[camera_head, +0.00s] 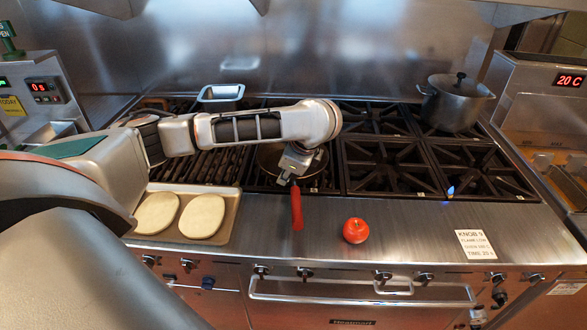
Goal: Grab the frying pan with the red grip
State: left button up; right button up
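The frying pan (323,176) is dark and sits on the stove grates near the middle, largely hidden under my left arm. Its red grip (297,208) points toward the front edge and overhangs the steel counter strip. My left gripper (287,180) is above the pan, just behind the far end of the red grip. It is small in view and partly covered by the wrist, so whether its fingers are open or closed, or touch the handle, is unclear. My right gripper is not in view.
A red tomato (356,231) sits on the front steel strip, right of the grip. A tray (232,217) with two flat dough rounds lies to the left. A lidded pot (455,103) stands at the back right, and a small metal pan (221,93) at the back.

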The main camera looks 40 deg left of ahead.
aim_at(294, 176)
pick_arm(q)
jog(key=shift+x, duration=1.65)
grip_shut()
jog(key=shift+w+r, duration=0.15)
